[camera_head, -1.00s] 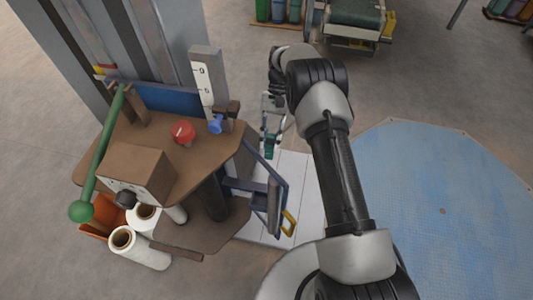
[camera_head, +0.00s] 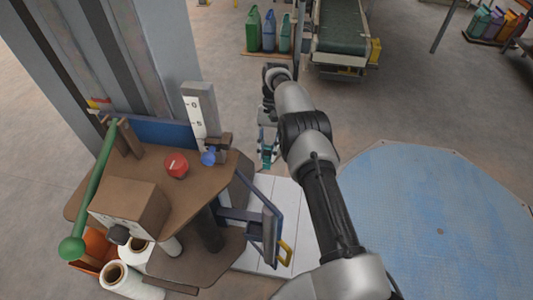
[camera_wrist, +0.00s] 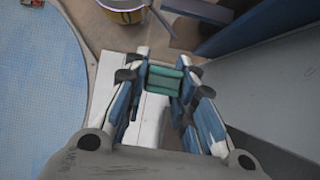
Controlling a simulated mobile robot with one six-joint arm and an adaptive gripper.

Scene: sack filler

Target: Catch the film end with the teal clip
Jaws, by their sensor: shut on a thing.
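My gripper (camera_head: 267,160) hangs to the right of the brown filler bench, above or near the white slatted platform. In the wrist view its blue-sided fingers (camera_wrist: 164,85) are shut on the teal clip (camera_wrist: 166,80), which lies across between the fingertips. The clip is only a small teal patch in the head view (camera_head: 267,154). I cannot make out a loose film end in either view.
The brown bench (camera_head: 195,190) carries a red knob (camera_head: 176,165), a blue knob (camera_head: 209,157) and a green lever (camera_head: 88,200). A blue frame with a yellow handle (camera_head: 286,253) juts out over the white platform (camera_head: 285,190). A blue floor plate (camera_head: 430,220) lies clear at right.

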